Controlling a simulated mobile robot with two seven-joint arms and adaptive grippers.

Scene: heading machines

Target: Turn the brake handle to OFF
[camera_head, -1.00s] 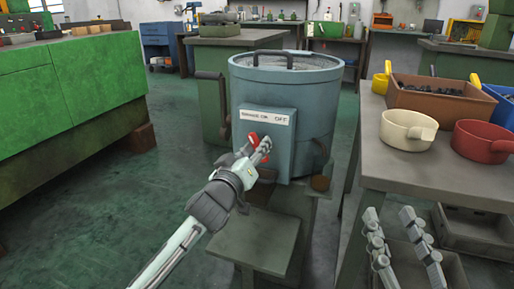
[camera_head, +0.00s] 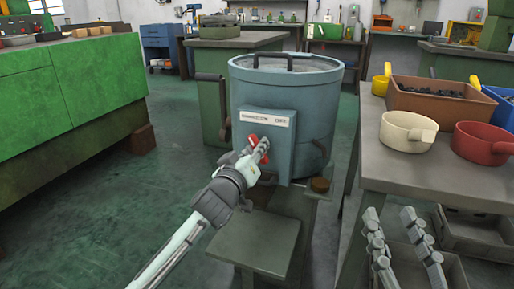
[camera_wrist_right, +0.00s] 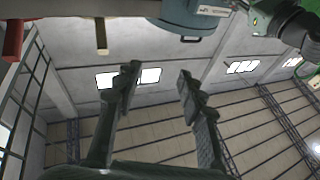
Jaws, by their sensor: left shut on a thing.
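The red brake handle (camera_head: 252,138) is on the front of a blue-grey round machine (camera_head: 315,90), below a white label (camera_head: 268,118) with OFF at its right end. My left gripper (camera_head: 260,148) is shut on the red handle, and its fingers hide much of it. The handle's exact angle is hard to tell. My right gripper (camera_head: 402,225) is open and empty at the lower right of the head view, beside the table. Its spread fingers also show in the right wrist view (camera_wrist_right: 158,80), with nothing between them.
A grey table (camera_head: 390,165) at the right holds a cream pot (camera_head: 408,131), a red pot (camera_head: 483,143) and a brown bin (camera_head: 435,98) of dark parts. A low stand (camera_head: 260,240) is in front of the machine. A green cabinet (camera_head: 60,90) stands left, with open floor between.

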